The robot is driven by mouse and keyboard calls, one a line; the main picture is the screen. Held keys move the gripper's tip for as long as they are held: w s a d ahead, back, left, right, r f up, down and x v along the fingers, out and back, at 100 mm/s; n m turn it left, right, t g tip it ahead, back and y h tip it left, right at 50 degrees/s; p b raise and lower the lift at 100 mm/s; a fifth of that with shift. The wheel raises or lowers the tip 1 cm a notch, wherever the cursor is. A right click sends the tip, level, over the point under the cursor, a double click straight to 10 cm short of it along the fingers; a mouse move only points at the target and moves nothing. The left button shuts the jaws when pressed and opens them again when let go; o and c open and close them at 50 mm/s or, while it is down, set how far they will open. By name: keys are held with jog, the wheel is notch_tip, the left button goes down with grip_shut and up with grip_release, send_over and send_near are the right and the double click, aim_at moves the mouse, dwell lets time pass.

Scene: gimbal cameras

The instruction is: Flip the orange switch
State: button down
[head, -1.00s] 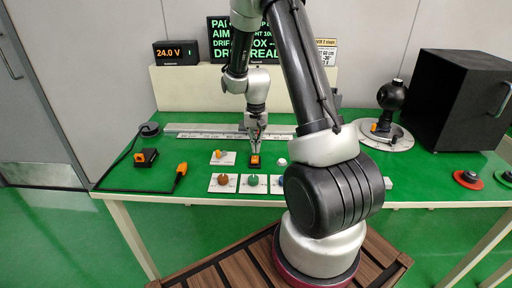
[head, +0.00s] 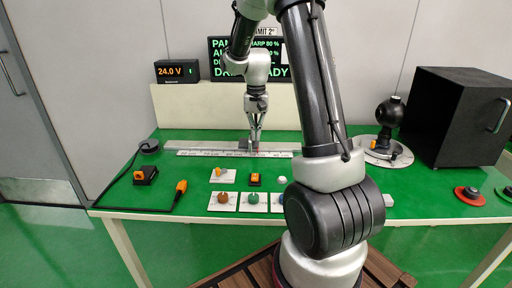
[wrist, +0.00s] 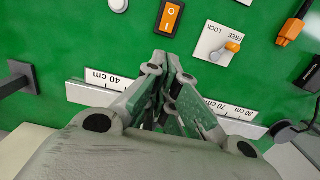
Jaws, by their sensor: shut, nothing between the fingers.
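The orange switch (head: 255,179) is a rocker in a black frame, lying on the green table between a white plate with an orange lever and a small white button. In the wrist view the orange switch (wrist: 171,17) shows white marks on its face, at the top edge of the picture. I cannot tell which side is pressed. My gripper (head: 254,146) is over the ruler strip, behind the switch and apart from it. In the wrist view my gripper (wrist: 163,55) has its fingertips together and empty, just short of the switch.
The plate marked FREE and LOCK (wrist: 218,43) is beside the switch. A metal ruler strip (head: 200,152) runs behind. Knob plates (head: 222,201) stand in front. A cable with an orange plug (head: 181,187) lies left. A black box (head: 455,115) stands right.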

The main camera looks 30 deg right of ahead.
notch_tip(320, 180, up, 2)
jog(key=shift+w+d+r, duration=0.1)
jog(key=shift+w, duration=0.05)
dwell(0.6)
